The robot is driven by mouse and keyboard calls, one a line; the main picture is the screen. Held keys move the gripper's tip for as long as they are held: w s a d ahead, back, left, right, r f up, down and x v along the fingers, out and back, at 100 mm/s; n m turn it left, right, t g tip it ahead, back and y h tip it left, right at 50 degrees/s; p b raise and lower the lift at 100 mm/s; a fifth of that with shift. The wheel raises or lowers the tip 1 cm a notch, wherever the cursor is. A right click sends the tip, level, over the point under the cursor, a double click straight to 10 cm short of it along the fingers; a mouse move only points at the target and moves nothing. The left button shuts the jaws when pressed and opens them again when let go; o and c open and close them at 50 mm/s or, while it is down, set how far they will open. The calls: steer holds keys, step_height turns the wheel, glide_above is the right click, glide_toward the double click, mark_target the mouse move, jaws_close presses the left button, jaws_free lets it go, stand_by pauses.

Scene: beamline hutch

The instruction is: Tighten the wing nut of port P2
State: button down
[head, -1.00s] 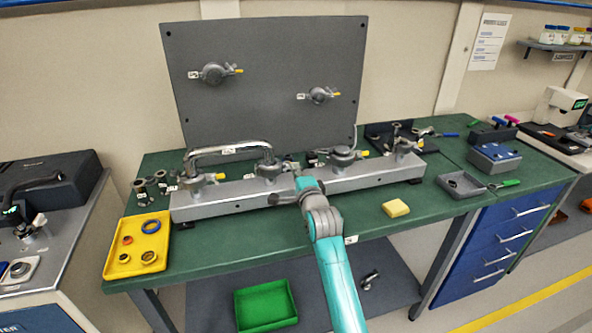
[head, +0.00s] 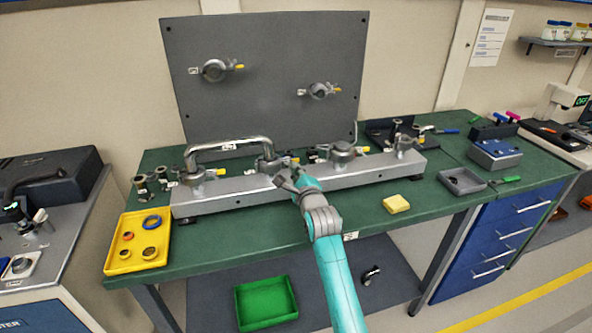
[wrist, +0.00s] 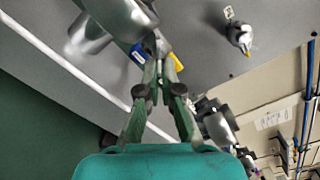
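The grey manifold (head: 235,197) lies along the green bench with several clamped ports on top. The second port from the left (head: 266,164) sits at the right end of the bent chrome pipe (head: 228,145). Port labels are too small to read, so I cannot tell which is P2. My gripper (head: 284,178) is at the manifold, just right of that port. In the wrist view, my gripper's fingers (wrist: 158,68) are close together. A yellow wing-like part (wrist: 176,61) is right beside the tips and a blue part (wrist: 138,54) is on their left. Contact is unclear.
A grey upright panel (head: 265,110) with two clamped ports stands behind. A yellow tray (head: 114,258) with rings is at the left, and a yellow block (head: 396,203) lies at the front right. A third port (head: 342,150) stands close to the right of my gripper.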

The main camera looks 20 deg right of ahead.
steer(key=shift+f, duration=0.15)
steer(key=c, duration=1.6)
jaws_free()
steer(key=shift+c, duration=0.2)
steer(key=shift+s, duration=0.1)
steer(key=s, duration=1.2)
steer(key=shift+w, duration=0.1)
